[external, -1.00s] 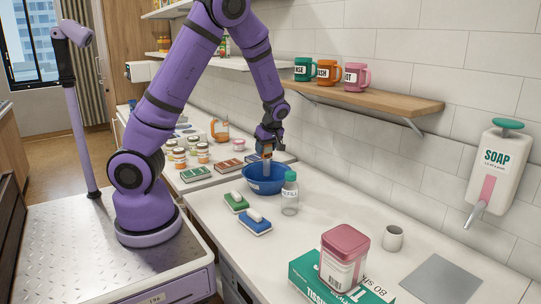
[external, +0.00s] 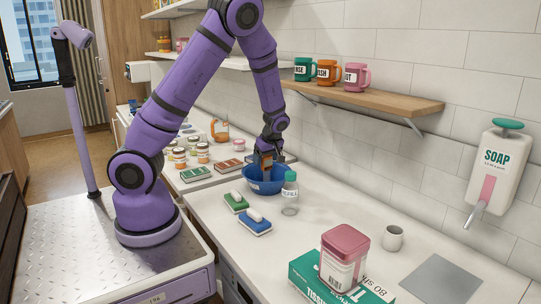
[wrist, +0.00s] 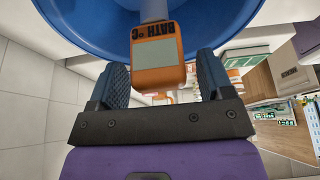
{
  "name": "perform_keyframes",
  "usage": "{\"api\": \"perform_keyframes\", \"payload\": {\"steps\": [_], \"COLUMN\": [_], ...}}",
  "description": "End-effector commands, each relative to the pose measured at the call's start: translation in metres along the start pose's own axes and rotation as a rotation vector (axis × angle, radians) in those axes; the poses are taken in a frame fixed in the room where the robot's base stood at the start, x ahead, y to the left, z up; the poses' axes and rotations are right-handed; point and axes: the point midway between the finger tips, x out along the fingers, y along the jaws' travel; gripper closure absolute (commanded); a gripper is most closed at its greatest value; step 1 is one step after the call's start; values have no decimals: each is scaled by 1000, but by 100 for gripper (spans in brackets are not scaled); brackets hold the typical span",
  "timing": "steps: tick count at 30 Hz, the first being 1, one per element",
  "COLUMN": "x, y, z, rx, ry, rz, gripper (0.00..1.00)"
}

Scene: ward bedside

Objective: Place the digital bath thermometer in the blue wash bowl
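The digital bath thermometer has an orange body (wrist: 160,78) with a grey display and "BATH °C" lettering. Its pale probe (wrist: 153,10) points into the blue wash bowl (wrist: 75,30). In the external view the bowl (external: 251,185) stands on the counter, and the orange body (external: 266,160) shows above it. My gripper (wrist: 163,75) is low over the bowl, with one finger on each side of the body. A narrow gap shows by the right finger, so the fingers look slightly open around it. The probe's tip is hidden. In the external view my gripper (external: 264,158) partly hides the thermometer.
A clear bottle with a green cap (external: 290,193) stands close to the bowl's right. A green brush (external: 236,202) and a blue brush (external: 255,222) lie in front. Several jars and boxes (external: 195,174) are behind left. A wooden shelf (external: 370,98) with mugs hangs above.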

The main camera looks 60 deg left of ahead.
Motion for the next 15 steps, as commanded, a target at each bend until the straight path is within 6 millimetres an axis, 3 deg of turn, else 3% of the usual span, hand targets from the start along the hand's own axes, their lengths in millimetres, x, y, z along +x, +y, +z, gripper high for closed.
{"api": "perform_keyframes", "payload": {"steps": [15], "x": [0], "y": [0], "z": [0], "rx": [0], "ry": [0], "rz": [0], "gripper": [22]}}
